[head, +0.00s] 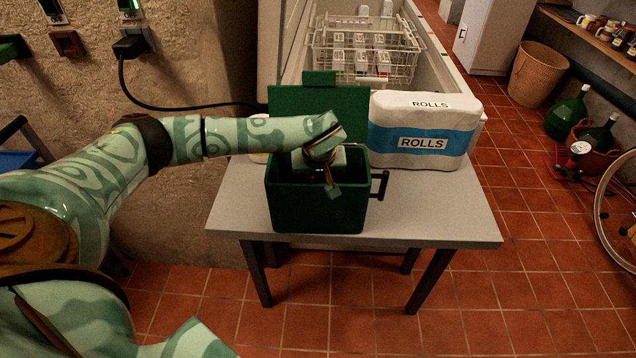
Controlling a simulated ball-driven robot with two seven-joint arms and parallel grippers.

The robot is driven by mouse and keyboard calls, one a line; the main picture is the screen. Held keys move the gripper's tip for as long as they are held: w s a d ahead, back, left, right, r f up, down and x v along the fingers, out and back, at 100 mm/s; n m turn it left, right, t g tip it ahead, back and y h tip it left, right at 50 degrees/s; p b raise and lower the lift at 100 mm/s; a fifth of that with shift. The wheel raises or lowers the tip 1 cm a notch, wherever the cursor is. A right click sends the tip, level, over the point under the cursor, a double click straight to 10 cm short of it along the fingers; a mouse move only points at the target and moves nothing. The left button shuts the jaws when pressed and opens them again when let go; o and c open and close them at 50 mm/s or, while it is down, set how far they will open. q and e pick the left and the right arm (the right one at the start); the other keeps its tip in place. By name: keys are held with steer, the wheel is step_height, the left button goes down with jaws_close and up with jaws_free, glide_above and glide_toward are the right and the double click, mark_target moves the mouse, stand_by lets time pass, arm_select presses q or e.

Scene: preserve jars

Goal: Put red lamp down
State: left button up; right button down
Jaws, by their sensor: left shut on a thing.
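My left gripper (328,178) reaches from the left over the open green box (315,213) and points down into its mouth. It is shut on a small dark thing with a faint reddish spot, which I take to be the red lamp. Most of that thing is hidden by the gripper and the box's front wall. I cannot tell whether it touches the box floor. My right gripper is out of view.
The box stands on a grey table (430,213), with its green lid raised behind. A pack of rolls (422,140) stands to its right. Behind is an open chest with a white wire basket (362,52). The table's front right is bare.

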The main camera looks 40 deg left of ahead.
arm_select(q)
step_height(320, 180, down, 2)
steer(key=shift+f, duration=0.2)
steer(key=shift+r, duration=0.15)
steer(key=o, duration=1.1)
steer(key=shift+c, duration=0.2)
steer(key=p+v, duration=0.4)
steer(key=v, duration=0.8)
steer(key=shift+w, duration=0.15)
